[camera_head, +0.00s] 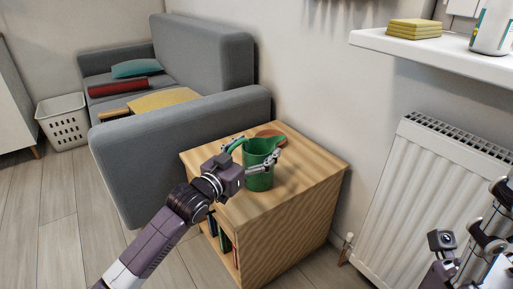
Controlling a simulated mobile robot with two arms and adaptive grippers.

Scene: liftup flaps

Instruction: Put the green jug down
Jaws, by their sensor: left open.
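The green jug (259,172) stands upright on top of the wooden side cabinet (308,165). Its handle is on the left side and its spout points right. My left gripper (252,152) is open at the jug, with one finger by the handle on the far left and the other in front of the jug's right side. I cannot tell whether the fingers touch it. My right arm shows at the lower right edge, away from the jug; whether its gripper is open or shut is unclear (447,262).
A round brown item (271,131) lies behind the jug on the cabinet. Books stand in the cabinet's open front. A grey sofa (180,140) is behind left. A white radiator (425,205) is at right, below a white shelf (430,48). The cabinet top's right part is clear.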

